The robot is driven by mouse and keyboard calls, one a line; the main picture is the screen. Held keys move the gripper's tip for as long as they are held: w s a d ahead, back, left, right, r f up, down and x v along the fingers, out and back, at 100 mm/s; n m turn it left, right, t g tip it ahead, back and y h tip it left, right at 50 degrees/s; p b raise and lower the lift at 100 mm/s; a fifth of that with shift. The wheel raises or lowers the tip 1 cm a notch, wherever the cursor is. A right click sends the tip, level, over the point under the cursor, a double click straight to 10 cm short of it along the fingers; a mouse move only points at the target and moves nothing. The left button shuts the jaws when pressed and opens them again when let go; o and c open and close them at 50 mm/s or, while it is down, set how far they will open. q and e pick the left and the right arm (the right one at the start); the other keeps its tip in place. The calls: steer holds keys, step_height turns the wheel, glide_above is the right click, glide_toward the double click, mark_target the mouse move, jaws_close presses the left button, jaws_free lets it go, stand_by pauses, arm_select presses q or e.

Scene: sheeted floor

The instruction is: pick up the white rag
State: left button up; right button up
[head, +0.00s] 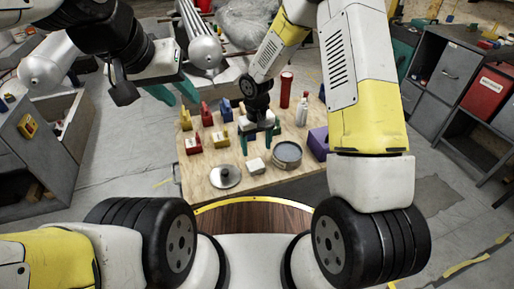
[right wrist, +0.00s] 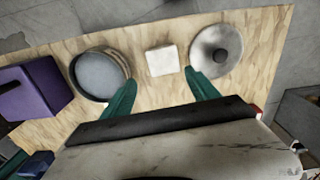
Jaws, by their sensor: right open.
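The white rag (head: 256,166) is a small folded white square lying flat on the wooden board. It also shows in the right wrist view (right wrist: 162,60), between a pot and a lid. My right gripper (head: 258,141) is open and empty above the board, just behind the rag in the head view. In the right wrist view its green fingertips (right wrist: 160,80) are spread, with the rag beyond the gap between them; I see no contact. My left gripper (head: 175,92) is open and empty at the upper left, away from the rag.
A grey pot (head: 287,156) and a metal lid (head: 225,177) flank the rag closely. A purple box (head: 318,142), a white bottle (head: 301,112), a red cylinder (head: 286,90) and several coloured blocks stand on the board (head: 196,175). Grey cabinets (head: 440,70) stand at the right.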

mark_target(255, 164)
steer(key=f, duration=0.6)
steer(key=s+f, duration=0.1)
steer(key=f, duration=0.2)
steer(key=shift+a, duration=0.2)
steer(key=shift+w, duration=0.1)
steer(key=shift+c, duration=0.4)
steer(key=c, duration=1)
steer(key=shift+c, duration=0.2)
steer(key=shift+r, duration=0.1)
